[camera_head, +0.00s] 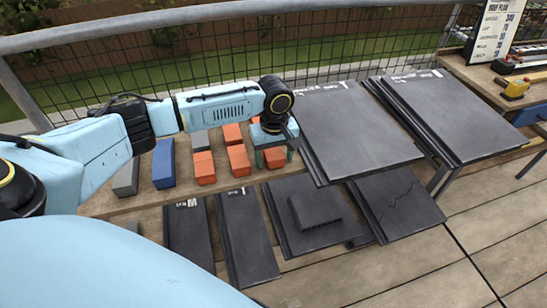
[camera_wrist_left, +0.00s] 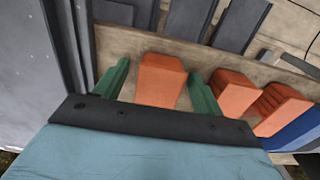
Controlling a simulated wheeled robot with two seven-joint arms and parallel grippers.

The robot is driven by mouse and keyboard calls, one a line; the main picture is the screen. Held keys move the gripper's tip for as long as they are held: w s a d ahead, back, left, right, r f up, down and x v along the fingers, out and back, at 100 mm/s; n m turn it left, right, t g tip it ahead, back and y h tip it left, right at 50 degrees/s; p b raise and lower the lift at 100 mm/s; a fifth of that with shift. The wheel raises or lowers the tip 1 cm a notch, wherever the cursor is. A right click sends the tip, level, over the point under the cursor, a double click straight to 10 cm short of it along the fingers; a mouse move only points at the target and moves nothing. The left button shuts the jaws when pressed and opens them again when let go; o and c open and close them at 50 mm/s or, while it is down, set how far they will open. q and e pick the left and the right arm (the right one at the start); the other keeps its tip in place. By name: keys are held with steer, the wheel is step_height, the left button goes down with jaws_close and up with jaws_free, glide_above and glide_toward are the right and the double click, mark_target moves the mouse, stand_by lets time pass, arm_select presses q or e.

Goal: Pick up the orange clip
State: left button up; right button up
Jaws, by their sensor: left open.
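Several orange clips stand on the wooden bench. One orange clip (camera_wrist_left: 160,80) is between the two green fingers of my left gripper (camera_wrist_left: 159,74) in the left wrist view. The fingers are open, with a gap on each side of the clip. In the head view my left gripper (camera_head: 272,150) is low over the bench, and this clip (camera_head: 275,158) is partly hidden by it. Other orange clips (camera_head: 239,160) stand to its left, and they also show on the right of the left wrist view (camera_wrist_left: 236,94). My right gripper is out of view.
Large dark tiles (camera_head: 355,130) lie to the right of the gripper. Blue (camera_head: 163,163) and grey (camera_head: 127,178) blocks stand further left on the bench (camera_head: 140,205). More dark tiles (camera_head: 245,235) lie below in front. A mesh railing (camera_head: 200,45) runs behind.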

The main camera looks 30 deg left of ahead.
mark_target(274, 154)
arm_select(q)
steer(key=shift+c, duration=0.4)
steer(key=c, duration=1.2)
